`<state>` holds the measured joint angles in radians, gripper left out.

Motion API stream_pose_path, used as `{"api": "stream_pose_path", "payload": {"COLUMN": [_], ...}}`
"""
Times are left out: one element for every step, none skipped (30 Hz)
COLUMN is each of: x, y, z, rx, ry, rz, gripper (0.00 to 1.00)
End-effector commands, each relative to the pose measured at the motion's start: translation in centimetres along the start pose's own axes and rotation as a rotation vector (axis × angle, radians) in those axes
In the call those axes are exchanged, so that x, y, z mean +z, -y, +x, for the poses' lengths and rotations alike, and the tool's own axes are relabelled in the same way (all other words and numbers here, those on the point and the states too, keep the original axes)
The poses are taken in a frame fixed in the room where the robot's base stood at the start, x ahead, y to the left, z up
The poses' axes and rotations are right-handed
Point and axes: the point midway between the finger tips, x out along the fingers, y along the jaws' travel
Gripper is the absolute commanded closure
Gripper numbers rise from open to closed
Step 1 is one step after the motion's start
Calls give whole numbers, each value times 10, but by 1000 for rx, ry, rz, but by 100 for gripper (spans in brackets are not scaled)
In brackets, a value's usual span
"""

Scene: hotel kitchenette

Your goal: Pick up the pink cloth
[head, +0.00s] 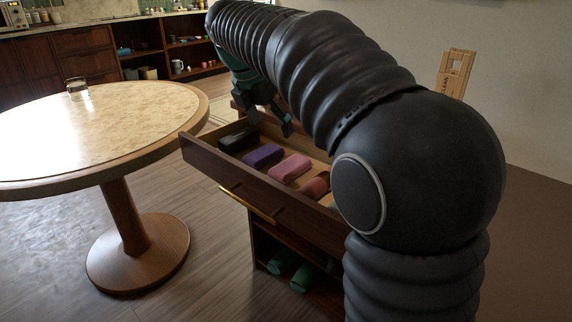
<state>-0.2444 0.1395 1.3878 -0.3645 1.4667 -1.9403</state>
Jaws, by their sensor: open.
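The pink cloth (290,168) is a folded or rolled bundle lying in an open wooden drawer (226,178). A purple cloth (263,156) lies to its left and a reddish cloth (317,185) to its right. A black item (238,139) lies at the drawer's left end. My gripper (271,126) is open, above the drawer's back left part, up and left of the pink cloth and apart from it. My arm hides part of the gripper and the drawer's right end.
A round table (95,125) with a glass jar (77,89) stands left of the drawer. Green rolled items (290,270) lie on the shelf below. Floor between table and drawer is clear.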

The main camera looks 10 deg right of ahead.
Motion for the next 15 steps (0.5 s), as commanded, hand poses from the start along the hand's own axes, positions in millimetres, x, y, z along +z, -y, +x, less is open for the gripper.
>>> {"api": "stream_pose_path", "payload": {"x": [0,1,1,1,1,1,1,1,1,1,1,1,1,1,1], "y": [0,1,1,2,2,2,2,2,2,2,2,2,2,2,2], "z": [7,11,18,24,30,38,43,49,56,60,65,70,73,76,79], "rx": [-4,-5,-5,-6,-6,-6,-6,-6,-6,-5,-5,-5,-4,-3,-3], "ry": [0,0,0,-1,-1,-1,-1,-1,-1,-1,-1,-1,-1,0,0], "rz": [-4,-5,-5,-4,-3,-2,-2,-2,-2,-2,-3,-2,-2,-2,-2], "gripper": [10,10,10,10,10,10,10,10,10,10,10,10,10,10,10]}}
